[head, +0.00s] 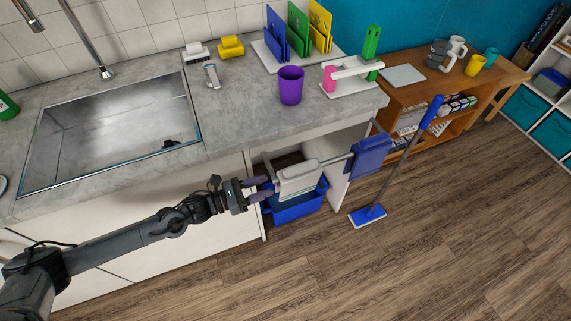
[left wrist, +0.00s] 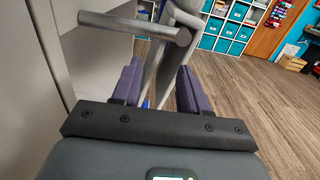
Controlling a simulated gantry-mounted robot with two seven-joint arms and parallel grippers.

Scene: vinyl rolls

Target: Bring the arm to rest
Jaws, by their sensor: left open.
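My left arm comes in from the lower left in the head view. Its gripper (head: 262,189) is level with the open space under the counter, just left of a white cloth (head: 299,178) that hangs on a metal rail. The gripper is open, and nothing shows held in it. In the left wrist view the two purple fingers of my left gripper (left wrist: 158,88) stand apart. The metal rail end (left wrist: 135,30) shows close in front of them, and I cannot tell whether it touches a finger. My right gripper is in neither view.
A blue cloth (head: 370,156) hangs further right on the rail. A blue bin (head: 294,207) stands under the counter. A blue mop (head: 369,214) leans nearby. The counter (head: 235,122) holds a purple cup (head: 291,85). The wooden floor (head: 430,260) at the right is clear.

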